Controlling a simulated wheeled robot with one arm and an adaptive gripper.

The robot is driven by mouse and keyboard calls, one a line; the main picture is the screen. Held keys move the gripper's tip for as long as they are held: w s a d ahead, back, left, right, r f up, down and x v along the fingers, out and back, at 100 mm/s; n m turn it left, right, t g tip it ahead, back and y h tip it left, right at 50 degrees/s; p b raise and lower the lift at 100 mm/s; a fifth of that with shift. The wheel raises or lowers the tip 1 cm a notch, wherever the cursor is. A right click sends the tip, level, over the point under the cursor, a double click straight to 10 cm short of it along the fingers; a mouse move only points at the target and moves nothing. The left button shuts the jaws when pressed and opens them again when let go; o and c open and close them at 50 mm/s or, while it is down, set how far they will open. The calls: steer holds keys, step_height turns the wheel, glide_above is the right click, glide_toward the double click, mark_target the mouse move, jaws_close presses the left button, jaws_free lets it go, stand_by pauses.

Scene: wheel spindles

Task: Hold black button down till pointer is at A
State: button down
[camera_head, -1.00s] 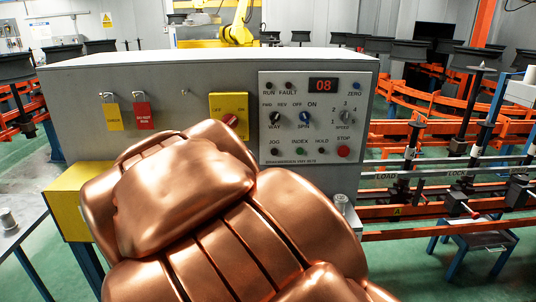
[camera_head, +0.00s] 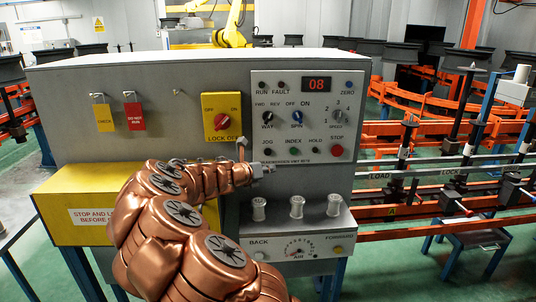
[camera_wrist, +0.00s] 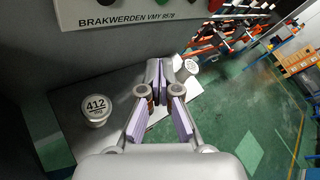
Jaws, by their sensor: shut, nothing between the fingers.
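The grey control panel (camera_head: 305,117) in the head view has a dark JOG button (camera_head: 268,152) and a dark HOLD button (camera_head: 317,152); which one is the black button I cannot tell for sure. A round dial (camera_head: 299,248) with small markings is on the lower box, between BACK and FORWARD; its pointer is too small to read. My gripper (camera_head: 266,170) is shut and empty just below the JOG button and apart from it, in front of the panel's lower edge. In the wrist view my gripper (camera_wrist: 165,78) has its fingers together over the lower box.
Three pale capped cylinders stand on the lower box, one (camera_head: 259,209) close below my gripper; one marked 412 (camera_wrist: 95,107) shows in the wrist view. A yellow box (camera_head: 85,208) is at left. The red display (camera_head: 319,84) reads 08. Orange rails (camera_head: 440,205) run at right.

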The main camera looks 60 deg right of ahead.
mark_target(268, 151)
steer(key=shift+w+d, duration=0.1)
stand_by(0.3)
steer(key=w+d+p, duration=0.1)
steer(key=w+d, duration=0.4)
steer(key=d, duration=0.1)
steer(key=shift+w+d+p, duration=0.2)
steer(key=shift+d+p, duration=0.1)
steer(key=shift+d, duration=0.1)
